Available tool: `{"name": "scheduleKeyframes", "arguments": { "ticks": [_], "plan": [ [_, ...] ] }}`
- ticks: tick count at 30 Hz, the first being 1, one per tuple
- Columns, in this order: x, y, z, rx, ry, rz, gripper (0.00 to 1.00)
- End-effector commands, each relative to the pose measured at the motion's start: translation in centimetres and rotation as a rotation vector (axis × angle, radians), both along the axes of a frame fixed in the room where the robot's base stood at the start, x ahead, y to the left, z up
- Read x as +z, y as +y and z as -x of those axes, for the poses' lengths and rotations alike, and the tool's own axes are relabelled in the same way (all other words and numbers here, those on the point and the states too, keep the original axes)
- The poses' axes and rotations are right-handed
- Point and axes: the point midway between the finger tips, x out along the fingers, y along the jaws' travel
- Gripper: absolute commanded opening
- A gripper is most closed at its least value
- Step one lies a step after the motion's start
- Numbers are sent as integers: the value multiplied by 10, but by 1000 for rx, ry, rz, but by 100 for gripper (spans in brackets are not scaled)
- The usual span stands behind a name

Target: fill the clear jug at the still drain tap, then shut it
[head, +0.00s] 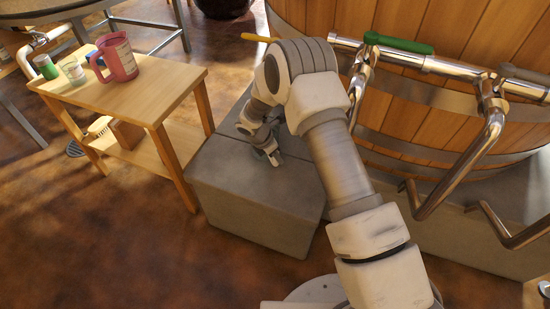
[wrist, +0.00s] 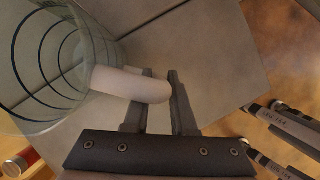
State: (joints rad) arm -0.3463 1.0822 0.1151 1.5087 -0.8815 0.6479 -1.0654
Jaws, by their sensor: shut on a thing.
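The clear jug (wrist: 35,70), with dark rings round its wall and a pale handle (wrist: 130,84), shows at the left of the wrist view. My gripper (wrist: 160,76) is shut on that handle, which runs between the two fingers. In the head view my gripper (head: 268,153) is low over the grey stone step, and I cannot make out the jug there. A metal pipe with a green handle (head: 398,43) and bent spouts runs along the wooden vat. A yellow handle (head: 258,37) shows behind my arm. I cannot tell which tap is the still drain.
The grey step (head: 250,205) lies below my gripper. To its left a wooden table (head: 150,85) holds a pink jug (head: 115,57) and small jars (head: 72,70). Another pipe (head: 38,42) is at far left.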

Motion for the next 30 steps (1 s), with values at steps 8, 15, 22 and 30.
{"name": "scheduleKeyframes", "arguments": {
  "ticks": [8,15,22,30],
  "plan": [
    [-2,0,0,-1,-2,0,0],
    [-3,0,0,-1,-2,0,0],
    [-8,0,0,-1,-2,0,0],
    [-6,0,0,-1,-2,0,59]
  ]
}}
